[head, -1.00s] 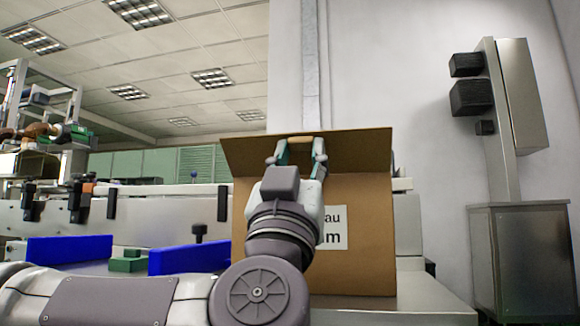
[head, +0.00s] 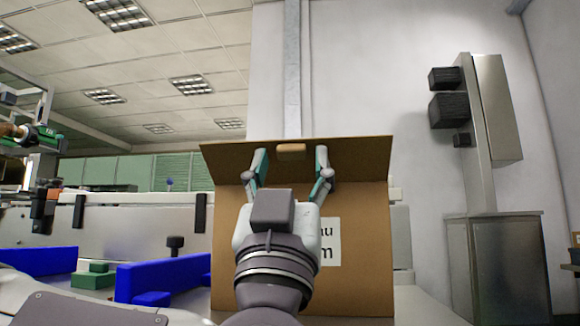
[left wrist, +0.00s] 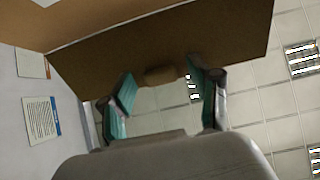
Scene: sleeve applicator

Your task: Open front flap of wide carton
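The wide carton (head: 365,235) stands in front of me in the head view, with a white printed label on its front. Its front flap (head: 225,160) is raised along the carton's top edge and slants up and outward. A small light-brown tab (head: 291,150) sits on the flap; it also shows at the flap's edge in the left wrist view (left wrist: 160,75). My left gripper (head: 290,160) is open, its two fingers spread to either side of the tab with gaps between. It holds nothing. It hides part of the carton's front. My right gripper is out of view.
Blue rails (head: 165,276) and green blocks (head: 93,276) lie on the machine at the left. A grey metal cabinet (head: 508,265) with a post stands at the right against the wall.

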